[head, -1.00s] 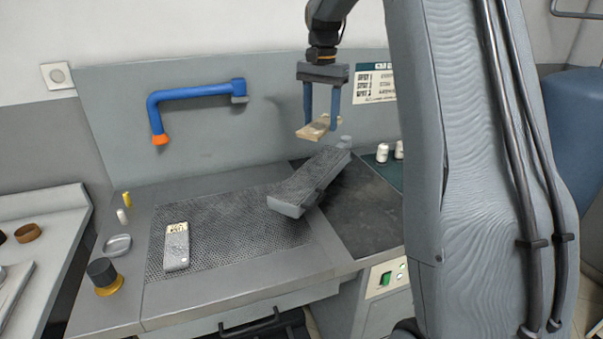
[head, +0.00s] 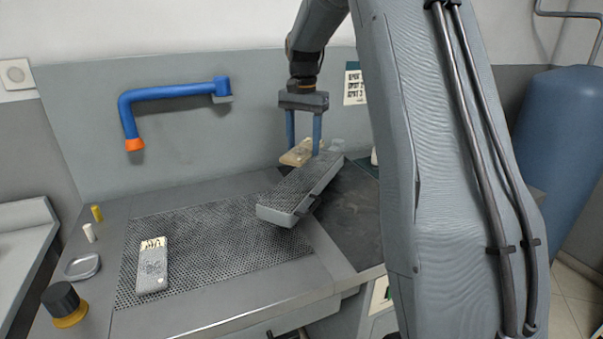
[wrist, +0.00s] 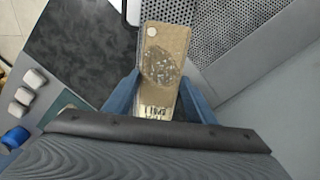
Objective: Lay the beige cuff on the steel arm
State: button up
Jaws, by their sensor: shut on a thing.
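My gripper (head: 303,135) has two blue fingers shut on the beige cuff (head: 297,154). The cuff is a flat beige piece. In the wrist view the cuff (wrist: 160,60) shows a round light spot, a grey patch and dark print near its gripped end. The steel arm (head: 290,195) is a long grey padded bar with a perforated top, lying slantwise over the table. The cuff is at the far end of the steel arm, above or touching it; I cannot tell which. In the wrist view the cuff hides much of what lies beneath it.
A grey cuff-like piece (head: 152,266) lies on the perforated table top (head: 195,235). A black-and-yellow knob (head: 65,304), a small dish (head: 82,266) and small yellow and white bottles stand at left. A blue pipe (head: 170,95) juts from the back panel. White spools (wrist: 35,78) show in the wrist view.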

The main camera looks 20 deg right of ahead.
aim_at(303, 177)
jog(key=shift+f+p, duration=0.95)
jog(key=shift+f, duration=2.7)
jog(key=o, duration=1)
jog(key=shift+f, duration=0.1)
notch_tip(303, 177, up, 12)
jog(key=b, duration=0.3)
jog(key=shift+b, duration=0.3)
jog(key=shift+s, duration=0.1)
